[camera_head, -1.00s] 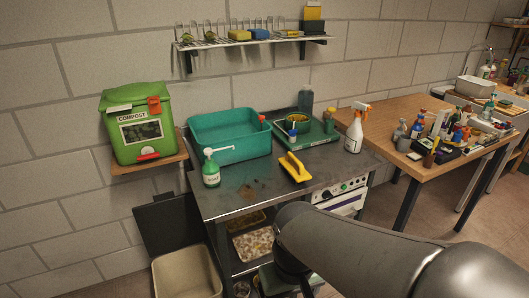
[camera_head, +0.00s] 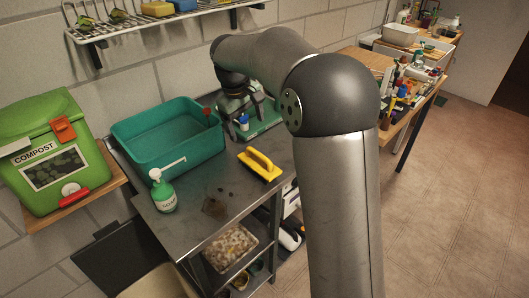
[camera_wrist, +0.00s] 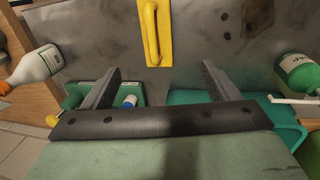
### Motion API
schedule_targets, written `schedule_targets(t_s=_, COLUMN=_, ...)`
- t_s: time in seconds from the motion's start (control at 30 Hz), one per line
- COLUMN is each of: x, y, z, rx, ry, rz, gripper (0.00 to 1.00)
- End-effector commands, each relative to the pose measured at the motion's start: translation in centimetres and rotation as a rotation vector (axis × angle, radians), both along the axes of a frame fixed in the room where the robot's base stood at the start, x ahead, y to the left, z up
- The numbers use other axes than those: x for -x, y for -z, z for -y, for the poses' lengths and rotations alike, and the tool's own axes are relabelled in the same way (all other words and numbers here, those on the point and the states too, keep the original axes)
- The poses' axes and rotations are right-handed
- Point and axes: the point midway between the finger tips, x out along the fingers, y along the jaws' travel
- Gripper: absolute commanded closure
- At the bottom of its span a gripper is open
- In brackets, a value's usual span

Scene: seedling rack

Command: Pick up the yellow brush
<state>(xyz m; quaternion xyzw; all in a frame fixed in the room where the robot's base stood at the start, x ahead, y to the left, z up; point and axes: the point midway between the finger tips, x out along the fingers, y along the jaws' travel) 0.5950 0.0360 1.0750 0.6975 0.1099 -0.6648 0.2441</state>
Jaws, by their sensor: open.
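The yellow brush (camera_head: 260,164) lies on the dark metal worktop (camera_head: 222,183), right of the middle, with its raised handle on top. In the wrist view the brush (camera_wrist: 153,36) is at the top centre, beyond my fingertips and between their lines. My gripper (camera_head: 243,108) is above the back right of the worktop, over the green tray, behind and above the brush. In the wrist view my gripper (camera_wrist: 160,70) has its two fingers wide apart with nothing between them. The fingers do not touch the brush.
A teal tub (camera_head: 170,148) stands at the back left of the brush, and a green soap pump bottle (camera_head: 163,195) at the front left. A green tray (camera_head: 264,129) is under my gripper. A white spray bottle (camera_wrist: 32,68) shows in the wrist view.

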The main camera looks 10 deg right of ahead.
Motion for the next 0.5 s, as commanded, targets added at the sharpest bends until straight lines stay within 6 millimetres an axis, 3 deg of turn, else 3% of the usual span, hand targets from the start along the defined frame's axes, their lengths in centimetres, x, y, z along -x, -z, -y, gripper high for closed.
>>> schedule_targets(t_s=0.5, x=-1.0, y=9.8, z=1.7, rx=0.000, ry=-0.001, rz=-0.002, gripper=0.18)
